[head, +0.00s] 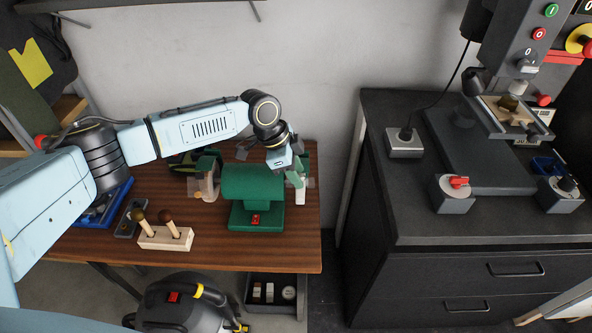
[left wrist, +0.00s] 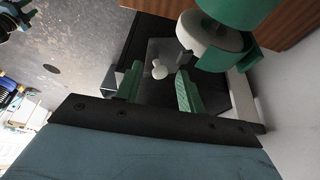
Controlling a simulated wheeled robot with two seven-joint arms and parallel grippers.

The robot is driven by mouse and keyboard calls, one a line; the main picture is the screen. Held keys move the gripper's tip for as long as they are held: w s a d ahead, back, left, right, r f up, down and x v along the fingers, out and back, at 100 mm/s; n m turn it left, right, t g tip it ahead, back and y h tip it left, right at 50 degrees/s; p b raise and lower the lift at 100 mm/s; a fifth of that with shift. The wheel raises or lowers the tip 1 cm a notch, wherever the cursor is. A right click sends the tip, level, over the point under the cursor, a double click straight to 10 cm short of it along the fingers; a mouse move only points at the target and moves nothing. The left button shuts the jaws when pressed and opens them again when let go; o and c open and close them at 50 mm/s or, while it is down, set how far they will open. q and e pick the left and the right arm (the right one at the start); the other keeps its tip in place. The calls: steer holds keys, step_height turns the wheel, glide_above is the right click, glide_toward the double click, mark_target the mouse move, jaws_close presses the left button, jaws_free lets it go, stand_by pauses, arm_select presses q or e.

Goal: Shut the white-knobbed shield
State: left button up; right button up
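A green bench grinder (head: 253,185) with a red switch stands on the wooden workbench. In the left wrist view, a clear shield panel (left wrist: 170,52) carries a round white knob (left wrist: 160,69). The green fingers of my left gripper (left wrist: 156,90) are open, one on each side of the knob, with gaps showing. A pale grinding wheel (left wrist: 205,38) in its green guard is beside the panel. In the head view the gripper largely hides this shield, and its tilt is unclear. My right gripper is out of view.
A wooden block with brown-handled tools (head: 165,237) stands at the bench (head: 200,256) front left. The bench's right edge is close to the grinder. A black cabinet (head: 440,262) with a drill press is beyond a gap; a vacuum (head: 182,303) is below.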

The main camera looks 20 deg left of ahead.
arm_select(q)
jaws_close()
steer(key=shift+s+d+f+t+p, duration=0.15)
steer(key=shift+s+t+p, duration=0.5)
steer(key=shift+p, duration=0.5)
steer(key=shift+s+d+f+m+t+y+p, duration=0.15)
steer(key=shift+s+f+m+t+y+p, duration=0.15)
steer(key=shift+t+p, duration=0.5)
step_height(320, 180, down, 8)
steer(key=s+m+t+y+b, duration=0.1)
steer(key=m+t+b, duration=0.1)
steer(key=t+b, duration=0.9)
steer(key=shift+s+d+r+m+y+b, duration=0.2)
steer(key=shift+r+m+y+b, duration=0.05)
steer(key=shift+m+y+b, duration=0.2)
